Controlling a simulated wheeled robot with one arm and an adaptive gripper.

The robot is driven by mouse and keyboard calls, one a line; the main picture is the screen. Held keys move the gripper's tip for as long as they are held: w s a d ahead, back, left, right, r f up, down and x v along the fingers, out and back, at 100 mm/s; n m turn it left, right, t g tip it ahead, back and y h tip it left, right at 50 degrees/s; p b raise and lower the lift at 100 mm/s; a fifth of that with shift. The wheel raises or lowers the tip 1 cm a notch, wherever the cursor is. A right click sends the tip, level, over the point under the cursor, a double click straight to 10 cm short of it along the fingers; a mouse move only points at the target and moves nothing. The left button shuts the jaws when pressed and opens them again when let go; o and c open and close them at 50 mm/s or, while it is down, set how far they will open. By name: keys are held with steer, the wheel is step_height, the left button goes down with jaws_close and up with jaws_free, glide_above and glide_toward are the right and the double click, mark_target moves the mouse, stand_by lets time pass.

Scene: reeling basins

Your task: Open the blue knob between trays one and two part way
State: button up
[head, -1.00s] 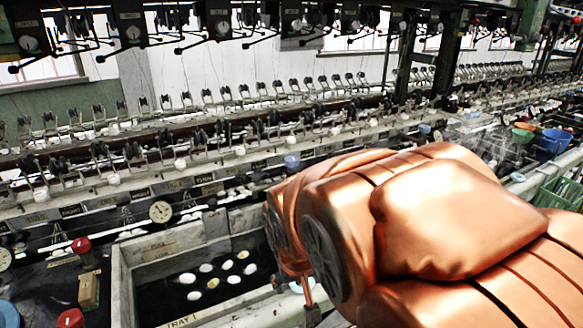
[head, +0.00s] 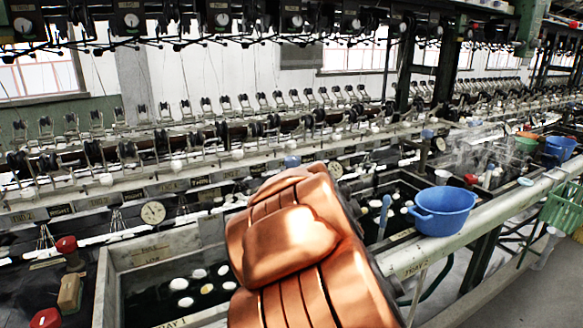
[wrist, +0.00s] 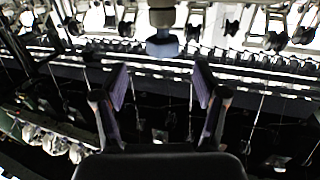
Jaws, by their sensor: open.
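The blue knob (head: 292,161) shows in the head view just above my copper arm, on the front of the machine between the two trays. In the wrist view a blue-grey knob (wrist: 162,44) shows at the top, beyond my fingertips and roughly centred between them. My gripper (wrist: 160,88) is open and empty, apart from the knob. In the head view my arm hides the gripper. Tray one (head: 107,285) is at lower left, with white cocoons in dark water. Tray two (head: 405,240) is right of my arm and partly hidden by it.
Red knobs (head: 66,244) stand at the left by a wooden block (head: 69,292). A blue basin (head: 443,210) sits on the front ledge at right. Another blue knob (head: 427,134) is farther right. A dial (head: 153,212) is above tray one. Reels and wires line the back.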

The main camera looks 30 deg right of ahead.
mark_target(294, 163)
steer(key=shift+w+r+t, duration=0.15)
steer(key=shift+w+t, duration=0.15)
steer(key=shift+w, duration=0.1)
steer(key=shift+x, duration=3.75)
steer(key=c, duration=1.2)
